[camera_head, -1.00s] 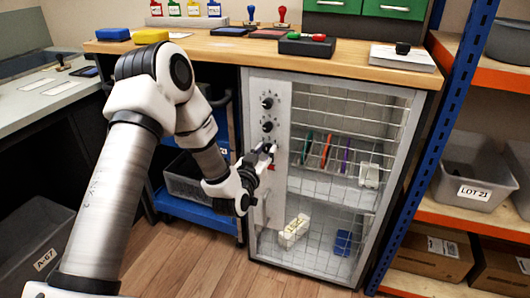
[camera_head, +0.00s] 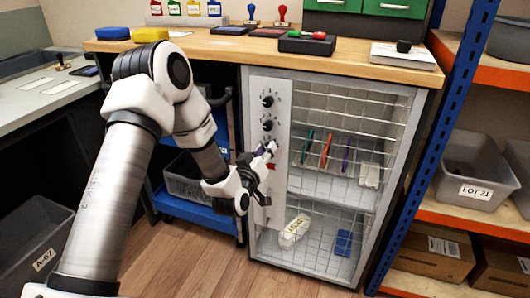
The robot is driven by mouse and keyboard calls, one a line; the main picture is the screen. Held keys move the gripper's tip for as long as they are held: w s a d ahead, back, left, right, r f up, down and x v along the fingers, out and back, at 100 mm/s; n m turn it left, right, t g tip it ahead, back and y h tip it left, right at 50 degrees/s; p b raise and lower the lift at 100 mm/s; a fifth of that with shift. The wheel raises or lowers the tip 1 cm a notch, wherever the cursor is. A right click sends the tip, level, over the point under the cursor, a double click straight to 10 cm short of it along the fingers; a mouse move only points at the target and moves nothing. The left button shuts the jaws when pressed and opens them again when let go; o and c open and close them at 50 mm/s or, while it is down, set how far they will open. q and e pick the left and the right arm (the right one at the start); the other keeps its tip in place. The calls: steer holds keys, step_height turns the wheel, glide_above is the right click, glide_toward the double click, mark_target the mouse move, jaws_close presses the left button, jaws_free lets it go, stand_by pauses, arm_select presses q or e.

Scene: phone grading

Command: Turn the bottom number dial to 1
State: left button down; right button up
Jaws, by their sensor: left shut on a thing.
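The pale control panel (camera_head: 277,90) is on the left of the wire-fronted cabinet. An upper black dial (camera_head: 267,101) and a middle black dial (camera_head: 267,125) show on it, one above the other. My left gripper (camera_head: 268,149) reaches the panel just below the middle dial. It is shut on the bottom dial, which its fingers mostly hide. The bottom dial's pointer and the number it points to cannot be read. My right gripper is not in view.
A small red part (camera_head: 271,166) sits on the panel just below my left fingers. The wire door (camera_head: 345,110) is right of the panel, with coloured slim items behind it. The wooden worktop (camera_head: 240,46) overhangs above. A blue cart (camera_head: 195,213) stands at the left.

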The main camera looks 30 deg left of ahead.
arm_select(q)
steer(key=n+b, duration=0.3)
steer(key=n, duration=0.7)
steer(key=shift+f+n, duration=0.1)
steer(key=shift+n, duration=0.3)
steer(key=c, duration=0.9)
jaws_free()
steer(key=v, duration=0.7)
steer(key=shift+s, duration=0.25)
